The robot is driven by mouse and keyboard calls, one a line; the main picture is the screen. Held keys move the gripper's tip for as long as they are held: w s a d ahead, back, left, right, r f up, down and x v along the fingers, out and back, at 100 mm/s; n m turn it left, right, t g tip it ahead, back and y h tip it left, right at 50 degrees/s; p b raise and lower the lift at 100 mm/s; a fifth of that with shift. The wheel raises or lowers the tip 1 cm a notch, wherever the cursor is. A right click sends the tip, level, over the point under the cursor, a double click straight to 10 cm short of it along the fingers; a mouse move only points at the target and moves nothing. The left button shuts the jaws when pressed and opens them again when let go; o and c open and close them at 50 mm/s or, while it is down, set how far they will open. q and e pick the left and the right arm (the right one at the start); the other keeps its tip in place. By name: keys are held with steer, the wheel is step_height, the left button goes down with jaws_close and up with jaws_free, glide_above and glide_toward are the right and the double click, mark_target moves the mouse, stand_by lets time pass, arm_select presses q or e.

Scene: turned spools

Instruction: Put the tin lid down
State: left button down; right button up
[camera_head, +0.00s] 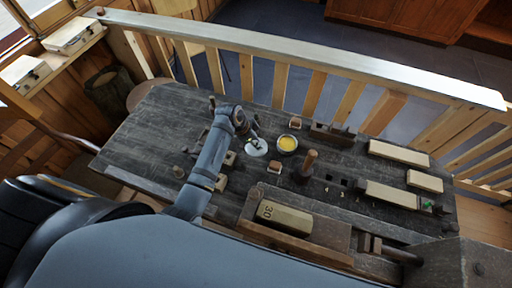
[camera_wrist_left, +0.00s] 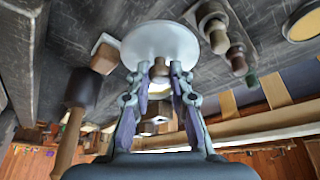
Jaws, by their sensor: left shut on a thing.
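The tin lid (camera_head: 256,148) is a pale, round disc with a small brown knob. My left gripper (camera_head: 250,135) is shut on that knob, and the lid lies at its fingertips over the dark table. In the left wrist view the lid (camera_wrist_left: 160,38) fills the top middle, with its knob between the two fingers (camera_wrist_left: 160,73). I cannot tell whether the lid touches the table. A dark round tin with yellow contents (camera_head: 288,142) stands open just right of the lid, apart from it. My right gripper is not in view.
Turned spools (camera_wrist_left: 214,30) show near the lid in the wrist view. Pale wooden blocks (camera_head: 398,153) lie at the right. The table's left part (camera_head: 150,130) is mostly clear.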

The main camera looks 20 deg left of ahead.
arm_select(q)
steer(key=shift+f, duration=0.4)
step_height(320, 180, down, 3)
steer(key=shift+f+p, duration=0.15)
steer(key=shift+p, duration=0.2)
steer(key=shift+f, duration=0.55)
steer(key=c, duration=1.2)
jaws_free()
steer(key=shift+r, duration=0.1)
